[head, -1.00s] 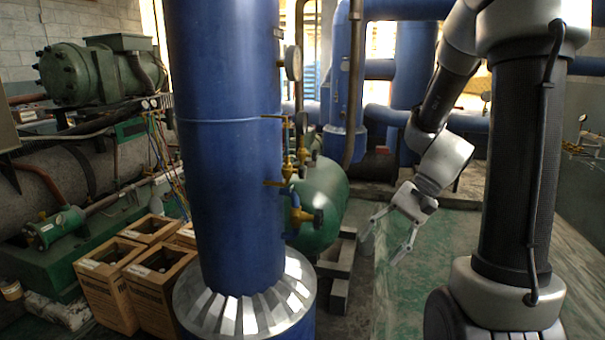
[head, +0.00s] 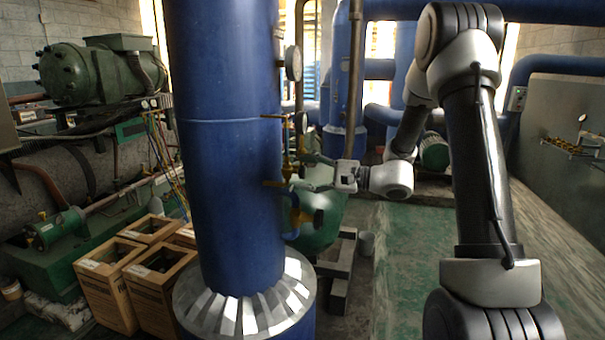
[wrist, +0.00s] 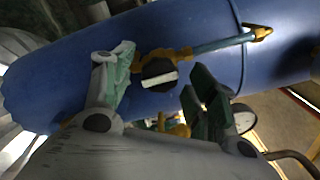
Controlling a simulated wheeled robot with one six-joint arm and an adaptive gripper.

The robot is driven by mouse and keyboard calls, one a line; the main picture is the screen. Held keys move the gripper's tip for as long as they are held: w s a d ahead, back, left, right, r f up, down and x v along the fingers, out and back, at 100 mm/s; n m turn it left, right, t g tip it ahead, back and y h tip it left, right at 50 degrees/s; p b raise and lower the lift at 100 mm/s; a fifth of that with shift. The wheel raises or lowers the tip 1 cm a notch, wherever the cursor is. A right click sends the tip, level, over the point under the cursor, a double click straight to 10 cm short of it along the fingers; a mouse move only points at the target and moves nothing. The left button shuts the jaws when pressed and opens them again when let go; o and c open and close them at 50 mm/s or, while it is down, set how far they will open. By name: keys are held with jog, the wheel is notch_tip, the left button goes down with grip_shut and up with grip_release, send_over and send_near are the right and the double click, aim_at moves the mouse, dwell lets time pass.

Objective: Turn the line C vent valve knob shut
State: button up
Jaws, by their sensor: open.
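In the wrist view a dark round knob (wrist: 159,76) with a pale bar across its face sits on a brass valve with a blue pipe. It shows between the fingers of my open gripper (wrist: 157,77), with no visible grip on it; the depth gap is unclear. In the head view my gripper (head: 316,173) is beside the brass valve fittings (head: 289,165) on the right of the blue column. A dark knob (head: 318,217) on a brass body is a little below it. No line C label is readable, and the knob's turn position is unclear.
The big blue column (head: 225,150) stands left of my gripper. A pressure gauge (head: 293,62) is above; a smaller dial (head: 302,122) is closer. A green tank (head: 325,235) is behind the valves. Open cardboard boxes (head: 160,280) stand left. Green floor (head: 410,270) is clear right.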

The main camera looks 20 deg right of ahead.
jog(key=shift+x, duration=0.75)
jog(key=c, duration=1)
jog(key=shift+c, duration=0.2)
